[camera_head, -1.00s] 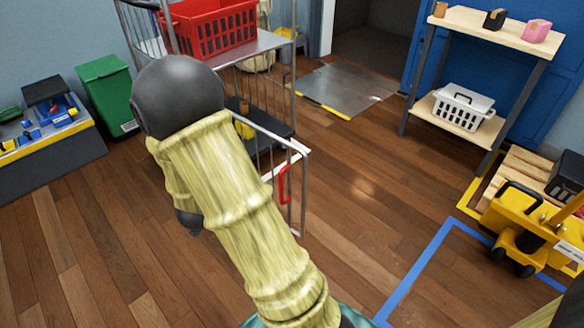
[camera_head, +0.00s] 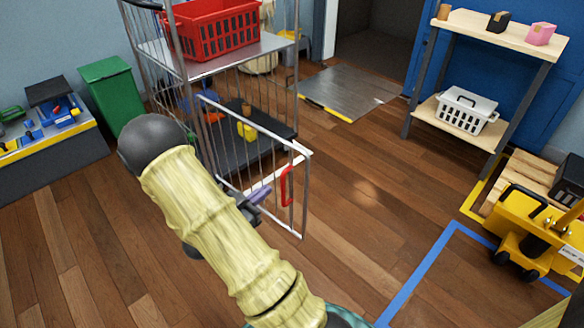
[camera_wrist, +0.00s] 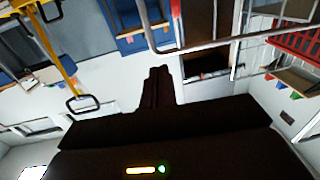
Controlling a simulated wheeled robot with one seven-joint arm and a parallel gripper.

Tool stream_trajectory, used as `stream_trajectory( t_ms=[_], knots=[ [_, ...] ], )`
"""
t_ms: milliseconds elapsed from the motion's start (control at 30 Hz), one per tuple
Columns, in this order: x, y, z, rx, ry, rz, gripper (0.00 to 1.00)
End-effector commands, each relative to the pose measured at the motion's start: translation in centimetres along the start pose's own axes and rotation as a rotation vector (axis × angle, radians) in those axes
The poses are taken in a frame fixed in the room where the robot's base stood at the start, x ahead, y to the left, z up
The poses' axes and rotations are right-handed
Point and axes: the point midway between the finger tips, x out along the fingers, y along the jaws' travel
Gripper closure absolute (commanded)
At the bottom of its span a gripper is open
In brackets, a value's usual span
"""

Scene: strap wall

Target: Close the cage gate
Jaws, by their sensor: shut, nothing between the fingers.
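The cage gate (camera_head: 263,133) is a silver barred panel with a red handle (camera_head: 286,186) near its free edge. It stands open, angled out from the left front post of the wire cage trolley (camera_head: 205,68) toward the lower right. My gripper (camera_head: 258,194) is low beside the gate, near the handle; my arm partly hides it, and whether it touches the bars I cannot tell. In the wrist view my gripper (camera_wrist: 158,72) shows its dark fingers shut with nothing between them. A metal bar, probably the gate's, passes close above the fingertips.
The cage holds a red basket (camera_head: 212,32) on its upper shelf and small items, including a yellow one (camera_head: 247,130), below. A green bin (camera_head: 110,90) stands left. A wooden shelf unit (camera_head: 490,30) and yellow pallet jack (camera_head: 525,225) are at right. The floor right of the gate is clear.

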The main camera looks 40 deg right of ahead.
Motion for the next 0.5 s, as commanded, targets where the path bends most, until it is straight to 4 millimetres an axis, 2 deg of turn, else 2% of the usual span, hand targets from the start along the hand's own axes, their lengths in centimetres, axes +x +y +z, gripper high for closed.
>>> stream_trajectory(
  t_ms=[167,500],
  knots=[
    [1.9,-0.1,0.2,0.001,0.001,-0.003,1.00],
    [7.6,-0.3,0.3,0.003,0.000,-0.009,1.00]
  ],
)
